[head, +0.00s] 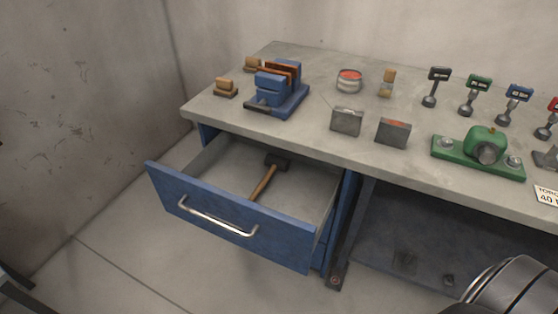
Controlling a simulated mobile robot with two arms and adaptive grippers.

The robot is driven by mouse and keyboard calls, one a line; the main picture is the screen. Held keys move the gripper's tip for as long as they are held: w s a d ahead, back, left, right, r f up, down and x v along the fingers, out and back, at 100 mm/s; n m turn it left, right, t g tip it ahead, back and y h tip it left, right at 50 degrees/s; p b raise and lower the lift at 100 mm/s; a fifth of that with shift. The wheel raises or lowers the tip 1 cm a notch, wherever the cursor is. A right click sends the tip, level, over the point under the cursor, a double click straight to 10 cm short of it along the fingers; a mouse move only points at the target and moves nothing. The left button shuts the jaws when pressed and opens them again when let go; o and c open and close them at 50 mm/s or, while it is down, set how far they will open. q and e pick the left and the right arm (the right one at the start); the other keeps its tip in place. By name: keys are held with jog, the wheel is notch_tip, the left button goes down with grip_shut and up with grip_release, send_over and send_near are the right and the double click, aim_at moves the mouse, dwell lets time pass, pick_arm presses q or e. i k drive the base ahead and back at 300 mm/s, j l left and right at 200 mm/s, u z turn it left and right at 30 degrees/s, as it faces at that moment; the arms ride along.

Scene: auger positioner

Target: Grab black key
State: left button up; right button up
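The black key (438,87) stands upright on the workbench at the back right, with a dark flat head on a grey stem and round foot. It is the leftmost of a row of similar keys, and nothing touches it. Dark parts at the lower left edge of the head view look like part of my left gripper (17,288), cut off by the frame, far from the key. Whether it is open or shut does not show. A silver link of my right arm shows at the lower right; my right gripper is out of view.
Green (479,83), blue (518,93) and red (553,107) keys stand right of the black one. A green fixture (480,150) is in front. The blue drawer (230,215) stands open with a hammer (268,178) inside. Blocks and a tin (349,82) lie left.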

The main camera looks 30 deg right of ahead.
aim_at(437, 74)
jog(key=z, duration=1.85)
jog(key=i+u, duration=0.15)
jog(key=u, duration=0.25)
jog(key=i+l+u, duration=0.15)
jog(key=u, duration=0.25)
jog(key=i+l+u, duration=0.1)
jog(key=u, duration=0.25)
